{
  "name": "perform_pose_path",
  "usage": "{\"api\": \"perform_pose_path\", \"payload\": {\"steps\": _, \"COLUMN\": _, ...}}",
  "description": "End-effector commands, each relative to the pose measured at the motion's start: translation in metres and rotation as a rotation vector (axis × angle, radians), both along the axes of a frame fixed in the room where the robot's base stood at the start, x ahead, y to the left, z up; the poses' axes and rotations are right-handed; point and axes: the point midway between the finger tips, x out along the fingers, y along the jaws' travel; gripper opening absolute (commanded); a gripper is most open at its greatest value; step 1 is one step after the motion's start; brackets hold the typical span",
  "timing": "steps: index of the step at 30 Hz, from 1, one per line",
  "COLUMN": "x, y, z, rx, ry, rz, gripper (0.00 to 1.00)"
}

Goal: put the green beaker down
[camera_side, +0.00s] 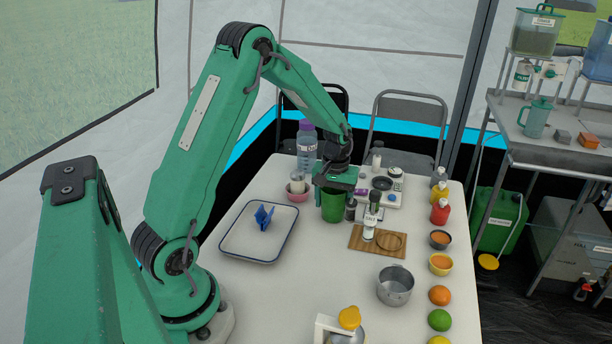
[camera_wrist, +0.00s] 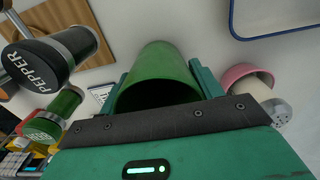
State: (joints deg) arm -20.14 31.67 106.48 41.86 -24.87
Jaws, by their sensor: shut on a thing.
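The green beaker (camera_side: 334,206) is between the jaws of my gripper (camera_side: 336,186) in the side view, near the middle of the white table (camera_side: 301,265). It looks upright from the side. In the wrist view the beaker (camera_wrist: 158,75) shows its open mouth, with a gripper finger on each side. My gripper (camera_wrist: 160,88) is shut on the beaker. Its base is low over the table; whether it touches the surface I cannot tell.
A white tray (camera_side: 238,247) with a blue folded thing (camera_side: 264,217) lies left. A pink bowl (camera_side: 297,193) and water bottle (camera_side: 307,150) stand just behind left. Dark-capped jars (camera_side: 351,210) and a wooden board (camera_side: 360,241) with a salt shaker (camera_side: 369,229) stand close right.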

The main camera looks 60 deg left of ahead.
Motion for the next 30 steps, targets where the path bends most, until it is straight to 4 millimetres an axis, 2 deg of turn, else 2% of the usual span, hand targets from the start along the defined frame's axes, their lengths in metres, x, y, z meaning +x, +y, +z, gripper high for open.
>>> {"api": "perform_pose_path", "payload": {"steps": 8, "x": 0.000, "y": 0.000, "z": -0.003, "rx": 0.000, "ry": 0.000, "rz": 0.000, "gripper": 0.42}}
{"api": "perform_pose_path", "payload": {"steps": 9, "x": 0.000, "y": 0.000, "z": -0.003, "rx": 0.000, "ry": 0.000, "rz": 0.000, "gripper": 0.67}}
{"api": "perform_pose_path", "payload": {"steps": 12, "x": 0.000, "y": 0.000, "z": -0.003, "rx": 0.000, "ry": 0.000, "rz": 0.000, "gripper": 0.86}}
{"api": "perform_pose_path", "payload": {"steps": 23, "x": 0.000, "y": 0.000, "z": -0.002, "rx": 0.000, "ry": 0.000, "rz": 0.000, "gripper": 0.86}}
{"api": "perform_pose_path", "payload": {"steps": 30, "x": 0.001, "y": 0.000, "z": 0.013, "rx": 0.001, "ry": -0.002, "rz": 0.000, "gripper": 0.86}}
